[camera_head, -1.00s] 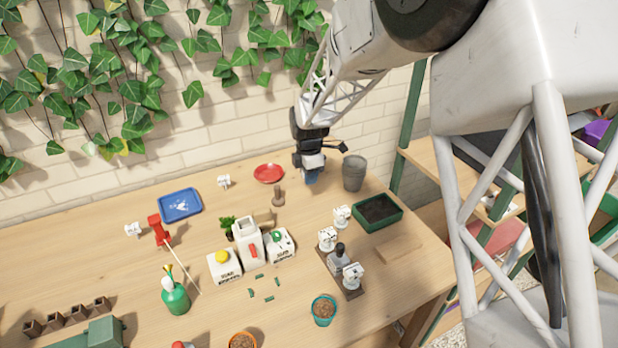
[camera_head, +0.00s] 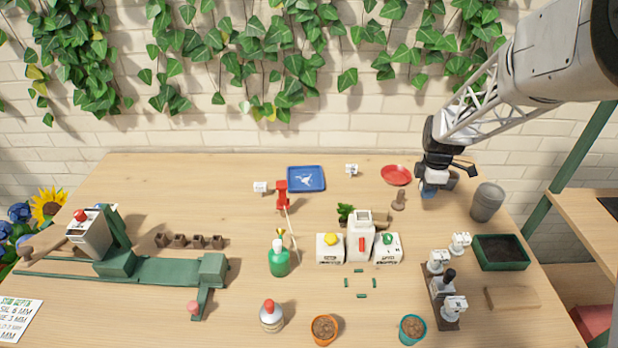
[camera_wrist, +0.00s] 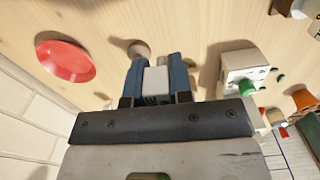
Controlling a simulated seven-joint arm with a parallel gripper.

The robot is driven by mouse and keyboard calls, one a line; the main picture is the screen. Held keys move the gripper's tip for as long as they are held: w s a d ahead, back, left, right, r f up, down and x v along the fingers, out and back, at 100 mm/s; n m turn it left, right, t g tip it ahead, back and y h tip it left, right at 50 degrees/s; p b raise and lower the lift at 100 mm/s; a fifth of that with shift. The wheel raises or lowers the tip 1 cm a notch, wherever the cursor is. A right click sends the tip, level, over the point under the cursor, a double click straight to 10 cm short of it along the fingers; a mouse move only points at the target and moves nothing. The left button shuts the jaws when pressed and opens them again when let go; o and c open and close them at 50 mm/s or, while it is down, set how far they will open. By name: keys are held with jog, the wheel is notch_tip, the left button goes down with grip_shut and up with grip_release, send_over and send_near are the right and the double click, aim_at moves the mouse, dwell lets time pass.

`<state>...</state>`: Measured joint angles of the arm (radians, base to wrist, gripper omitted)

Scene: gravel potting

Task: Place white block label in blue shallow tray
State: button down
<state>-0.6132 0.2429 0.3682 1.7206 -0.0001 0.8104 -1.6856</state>
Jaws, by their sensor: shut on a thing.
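My gripper (camera_head: 429,190) is at the back right, between the red saucer and the grey pots. In the wrist view, its blue fingers (camera_wrist: 157,80) are shut on a white block (camera_wrist: 156,82) with dark marks on its lower edge. In the head view, the gripper hides this block. The blue shallow tray (camera_head: 306,188) lies at the back middle, well left of my gripper, with a white picture on its floor. Two other small white blocks stand on the table, one left of the tray (camera_head: 261,187) and one right of it (camera_head: 352,170).
The red saucer (camera_head: 396,175) and a brown wooden tamper (camera_head: 399,200) stand just left of my gripper. Grey stacked pots (camera_head: 487,203) stand to its right. A brick wall closes the back.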

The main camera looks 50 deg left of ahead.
jog(key=shift+n, duration=0.3)
jog(key=s+a+f, duration=0.1)
jog(key=s+a, duration=0.6)
jog(key=s+a+f, duration=0.1)
jog(key=s+a, duration=0.6)
jog(key=a, duration=0.1)
jog(key=s+a+f, duration=0.1)
jog(key=s+a, duration=0.6)
jog(key=a, duration=0.1)
jog(key=shift+s+a+f, duration=0.2)
jog(key=shift+a+f, duration=0.05)
jog(key=shift+f, duration=0.1)
jog(key=shift+w+a, duration=0.1)
jog(key=shift+a, duration=0.05)
send_over(305, 180)
jog(key=shift+w+f, duration=0.1)
jog(key=shift+f, duration=0.6)
jog(key=shift+f, duration=1.8)
jog(key=shift+f, duration=0.15)
jog(key=c, duration=1)
grip_release()
